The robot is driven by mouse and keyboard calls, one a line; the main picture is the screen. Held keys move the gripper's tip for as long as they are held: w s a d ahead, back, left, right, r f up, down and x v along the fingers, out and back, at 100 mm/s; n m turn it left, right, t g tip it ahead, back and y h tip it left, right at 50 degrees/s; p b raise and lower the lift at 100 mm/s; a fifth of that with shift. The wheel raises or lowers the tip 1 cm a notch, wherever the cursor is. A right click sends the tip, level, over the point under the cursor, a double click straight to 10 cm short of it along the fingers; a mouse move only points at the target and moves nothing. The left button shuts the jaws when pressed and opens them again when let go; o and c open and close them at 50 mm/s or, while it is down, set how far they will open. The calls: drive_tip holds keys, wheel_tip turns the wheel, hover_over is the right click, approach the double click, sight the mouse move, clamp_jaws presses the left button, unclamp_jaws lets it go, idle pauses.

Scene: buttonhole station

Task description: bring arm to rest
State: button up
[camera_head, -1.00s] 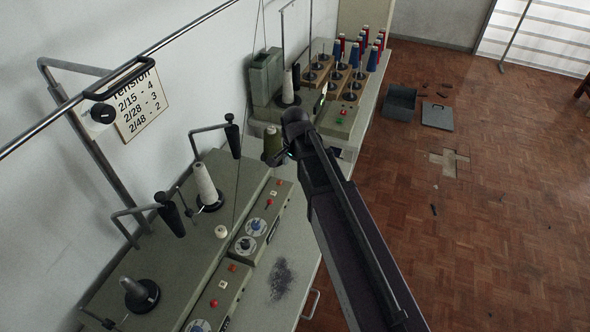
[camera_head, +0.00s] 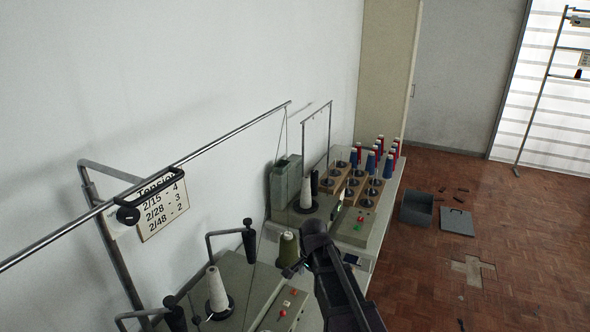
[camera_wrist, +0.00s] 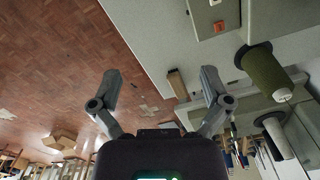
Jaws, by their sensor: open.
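My arm (camera_head: 338,285) reaches up from the bottom of the head view, over the front side of the workbench. My gripper (camera_wrist: 160,88) shows in the wrist view with its two fingers spread wide and nothing between them. An olive-green thread cone (camera_wrist: 268,74) is to the right of the fingers in the wrist view, apart from them. The same olive cone (camera_head: 289,248) stands just left of my arm's end in the head view.
The bench (camera_head: 375,235) carries machines, a white cone (camera_head: 217,289) and a rack with red and blue cones (camera_head: 371,163). A thin rail (camera_head: 200,203) crosses at left. An open grey box (camera_head: 416,209) and its lid (camera_head: 457,221) lie on the otherwise mostly open floor at right.

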drive_tip(key=s+d+f+n+b, duration=0.2)
drive_tip(key=s+d+n, duration=0.7)
drive_tip(key=s+d, duration=0.1)
drive_tip(key=shift+s+d+f+b, duration=0.25)
drive_tip(key=shift+s+f+b, duration=0.15)
drive_tip(key=shift+s, duration=0.25)
